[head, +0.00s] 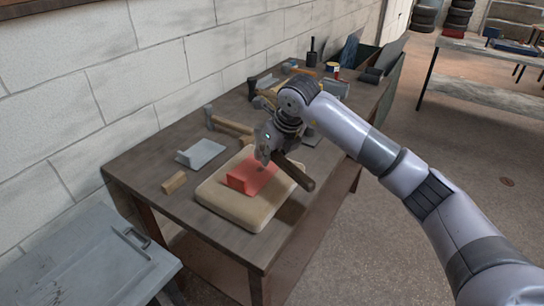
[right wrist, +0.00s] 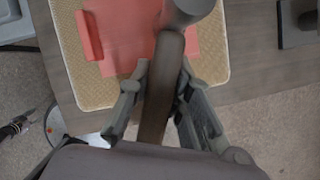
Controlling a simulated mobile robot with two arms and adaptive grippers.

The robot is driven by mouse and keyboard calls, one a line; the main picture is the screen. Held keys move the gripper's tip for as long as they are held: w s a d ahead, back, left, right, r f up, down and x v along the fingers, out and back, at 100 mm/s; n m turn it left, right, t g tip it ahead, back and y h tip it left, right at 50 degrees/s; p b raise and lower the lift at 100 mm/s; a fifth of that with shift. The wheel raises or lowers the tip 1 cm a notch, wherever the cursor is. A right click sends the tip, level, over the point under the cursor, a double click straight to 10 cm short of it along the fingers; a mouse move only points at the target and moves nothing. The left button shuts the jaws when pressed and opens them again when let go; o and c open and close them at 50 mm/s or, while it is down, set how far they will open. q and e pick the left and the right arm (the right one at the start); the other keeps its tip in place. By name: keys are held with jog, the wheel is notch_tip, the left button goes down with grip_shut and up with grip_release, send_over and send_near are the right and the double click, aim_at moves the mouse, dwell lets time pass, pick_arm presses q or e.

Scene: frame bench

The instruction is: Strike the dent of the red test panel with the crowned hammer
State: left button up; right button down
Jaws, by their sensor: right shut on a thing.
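The red test panel (head: 250,178) lies on a beige pad (head: 225,205) at the front of the workbench. In the right wrist view the red panel (right wrist: 118,35) shows at the top, on the pad's woven surface (right wrist: 72,75). My right gripper (head: 268,150) is over the pad, shut on the dark handle of a hammer (head: 299,175). In the right wrist view the hammer handle (right wrist: 162,90) runs between the fingers, with its grey head at the top, covering part of the panel. I cannot make out the dent or the head's crown. My left gripper is not in view.
A grey angled plate (head: 201,153) and a small wooden block (head: 174,182) lie left of the pad. Another hammer (head: 231,123) lies behind, and several tools crowd the back of the bench. A grey cabinet (head: 85,262) stands at the front left, near the wall.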

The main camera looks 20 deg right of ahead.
notch_tip(320, 180, down, 4)
jog(key=b, duration=0.3)
jog(key=shift+f+b, duration=0.2)
jog(key=shift+b, duration=0.15)
notch_tip(320, 180, up, 8)
jog(key=p, duration=0.4)
jog(key=shift+f+p, duration=0.1)
jog(key=shift+p, duration=0.25)
jog(key=shift+f, duration=0.1)
jog(key=shift+f+b, duration=1.3)
jog(key=shift+f, duration=0.25)
